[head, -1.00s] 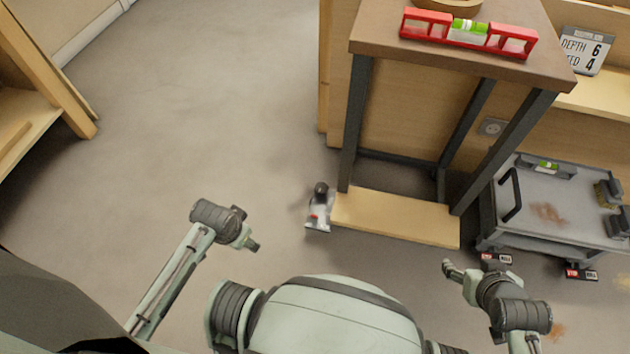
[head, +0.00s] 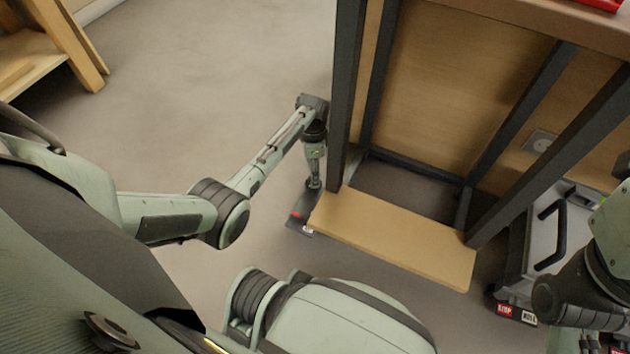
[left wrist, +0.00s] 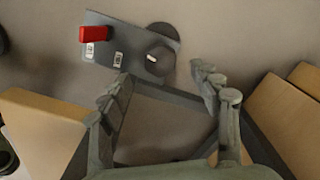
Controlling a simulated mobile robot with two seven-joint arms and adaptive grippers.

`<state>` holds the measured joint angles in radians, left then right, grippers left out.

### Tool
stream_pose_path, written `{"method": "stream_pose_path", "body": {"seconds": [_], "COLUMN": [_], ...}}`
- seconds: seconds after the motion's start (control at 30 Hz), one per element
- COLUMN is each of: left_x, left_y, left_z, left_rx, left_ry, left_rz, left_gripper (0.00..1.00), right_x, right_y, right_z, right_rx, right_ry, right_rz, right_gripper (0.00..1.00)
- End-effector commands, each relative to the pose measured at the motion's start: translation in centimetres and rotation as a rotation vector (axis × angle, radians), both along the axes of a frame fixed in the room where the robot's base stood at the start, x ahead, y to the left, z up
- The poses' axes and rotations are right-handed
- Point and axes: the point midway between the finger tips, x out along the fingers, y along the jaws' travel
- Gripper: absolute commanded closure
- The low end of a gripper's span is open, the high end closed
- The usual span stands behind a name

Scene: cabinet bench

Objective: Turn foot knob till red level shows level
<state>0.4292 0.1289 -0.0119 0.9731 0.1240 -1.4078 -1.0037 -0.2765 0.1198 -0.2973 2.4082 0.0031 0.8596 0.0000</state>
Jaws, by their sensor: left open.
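The red level (head: 603,3) lies on the tabletop and only its corner shows at the top right of the head view; its bubble is out of view. The foot plate (head: 300,213) lies on the floor by the near left table leg. In the left wrist view the plate (left wrist: 105,38) carries a dark round foot knob (left wrist: 156,62) with a white mark, and a red block (left wrist: 94,34). My left gripper (head: 314,184) points down over the plate and hides the knob in the head view. Its fingers (left wrist: 164,88) are apart and empty, short of the knob.
A wooden board (head: 390,235) lies low between the table legs, right of my left gripper. The dark table leg (head: 343,100) stands close beside that gripper. A grey cart (head: 545,245) stands at the right, partly behind my right arm. Floor at the left is open.

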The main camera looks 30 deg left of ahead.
Motion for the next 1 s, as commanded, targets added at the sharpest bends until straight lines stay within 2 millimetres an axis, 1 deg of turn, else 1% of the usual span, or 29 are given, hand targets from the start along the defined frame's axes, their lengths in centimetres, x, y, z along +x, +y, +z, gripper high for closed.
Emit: {"method": "stream_pose_path", "body": {"seconds": [0.03,0.1,0.2,0.3,0.43,0.67,0.7,1.0], "left_x": [0.0,0.0,0.0,0.1,0.0,0.0,0.0,0.0], "left_y": [-0.1,-0.1,-0.1,-0.1,-0.1,-0.1,-0.1,0.0], "left_z": [-1.4,-2.6,-4.0,-5.0,-5.5,-5.6,-5.6,-5.6], "left_rx": [-0.001,-0.001,-0.002,0.000,0.000,0.000,0.000,0.000], "left_ry": [0.000,0.000,-0.001,-0.003,-0.002,-0.002,-0.002,-0.002], "left_rz": [0.000,0.001,0.001,0.001,0.001,0.001,0.001,0.001], "left_gripper": [0.37,0.37,0.37,0.37,0.37,0.37,0.38,0.76], "right_x": [0.1,0.2,0.4,0.4,0.5,0.5,0.6,0.6], "right_y": [0.1,0.2,0.4,0.5,0.6,0.6,0.6,0.6], "right_z": [-0.4,-0.4,-0.3,-0.1,0.1,0.2,0.2,0.2], "right_rx": [-0.010,-0.021,-0.037,-0.049,-0.057,-0.058,-0.058,-0.058], "right_ry": [-0.014,-0.029,-0.046,-0.060,-0.068,-0.069,-0.068,-0.068], "right_rz": [0.001,0.001,0.000,0.000,-0.001,-0.001,-0.001,-0.002], "right_gripper": [0.25,0.25,0.25,0.25,0.25,0.25,0.25,0.25]}}
